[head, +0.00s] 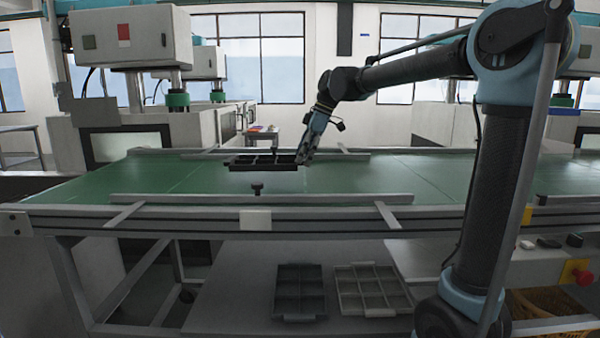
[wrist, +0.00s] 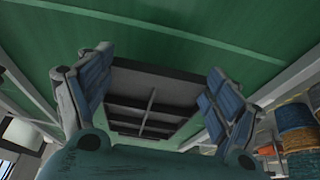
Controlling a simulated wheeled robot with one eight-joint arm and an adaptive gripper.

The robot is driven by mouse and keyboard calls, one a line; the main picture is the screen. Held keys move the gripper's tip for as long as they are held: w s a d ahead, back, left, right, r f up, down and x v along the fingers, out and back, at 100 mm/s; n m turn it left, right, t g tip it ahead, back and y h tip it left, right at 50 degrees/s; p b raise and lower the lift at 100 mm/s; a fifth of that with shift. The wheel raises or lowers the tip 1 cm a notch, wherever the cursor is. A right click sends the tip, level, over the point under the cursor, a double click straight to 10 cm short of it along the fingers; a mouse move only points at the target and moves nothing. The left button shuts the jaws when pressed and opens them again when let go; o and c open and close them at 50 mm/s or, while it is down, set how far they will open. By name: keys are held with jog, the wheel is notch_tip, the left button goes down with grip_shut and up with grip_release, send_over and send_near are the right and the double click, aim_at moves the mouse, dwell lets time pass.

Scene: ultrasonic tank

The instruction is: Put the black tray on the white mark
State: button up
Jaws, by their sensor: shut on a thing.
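The black tray (head: 240,166) is a shallow dark tray with compartments, over the green belt in the head view. My gripper (head: 304,158) is at its right end and shut on it. In the wrist view the tray (wrist: 150,77) lies between the two blue-padded fingers of my gripper (wrist: 152,92). I cannot tell how far the tray is above the belt. Thin pale lines (head: 185,182) cross the belt; I cannot tell whether one of them is the white mark.
The green conveyor belt (head: 350,183) has grey rails (head: 300,199) along its edges and a small black knob (head: 257,189) near the front. Below are a dark tray (head: 300,281) and a grey tray (head: 373,288). The belt is clear at right.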

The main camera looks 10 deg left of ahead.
aim_at(300, 179)
jog(key=shift+f, duration=2.45)
jog(key=o, duration=1.1)
jog(key=shift+d+r, duration=0.1)
jog(key=v, duration=1.2)
jog(key=shift+s, duration=0.1)
